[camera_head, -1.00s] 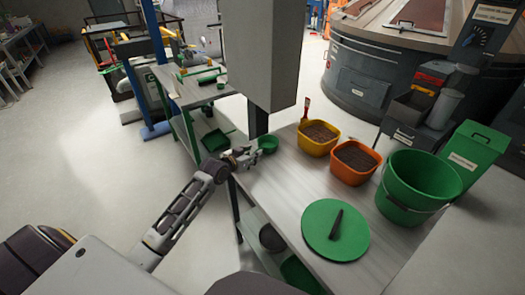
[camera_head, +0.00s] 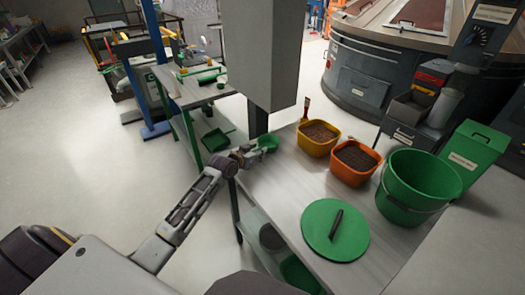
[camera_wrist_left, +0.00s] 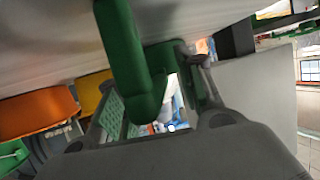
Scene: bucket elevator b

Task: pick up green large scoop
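The green scoop (camera_head: 269,143) sits at the far left edge of the grey table, beside the dark post. My left gripper (camera_head: 252,154) is right at it, on its left side, at the table's edge. In the left wrist view the green scoop (camera_wrist_left: 127,48) shows large, its handle reaching down towards the space between my fingers. My left gripper (camera_wrist_left: 160,112) appears open there, with the fingers apart on either side of the green part. I cannot tell whether a finger touches it. My right gripper is not in view.
On the table (camera_head: 285,198) stand a yellow bin (camera_head: 318,148) and an orange bin (camera_head: 352,178) of dark material, a green bucket (camera_head: 402,205) and a round green lid (camera_head: 318,235). A grey column (camera_head: 262,55) rises close behind the scoop. A second bench (camera_head: 190,92) stands beyond.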

